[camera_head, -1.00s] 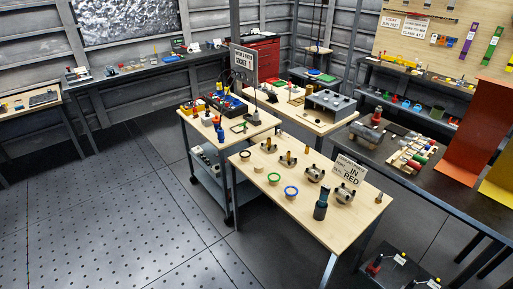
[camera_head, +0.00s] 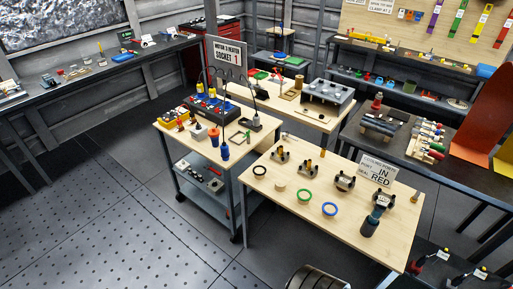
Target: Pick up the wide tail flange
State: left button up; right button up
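I cannot tell which part is the wide tail flange; the pieces are small. On the front wooden table (camera_head: 300,232) lie a black ring (camera_head: 259,171), a green ring (camera_head: 304,197), a blue ring (camera_head: 329,209) and a short tan disc (camera_head: 280,187). Behind them stand several small metal motor-like assemblies, such as one at the middle (camera_head: 344,181) and one at the right (camera_head: 383,201). A dark blue cylinder (camera_head: 370,226) stands near the right edge. Neither of my grippers shows.
A left cart (camera_head: 190,160) carries a bin and bottles. A dark workbench (camera_head: 455,180) stands at right. Open floor (camera_head: 130,225) lies at left. A rounded metal shape (camera_head: 318,278) shows at the bottom edge.

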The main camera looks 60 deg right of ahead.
aim_at(277, 156)
jog(key=i, duration=1.45)
jog(key=z, duration=3.25)
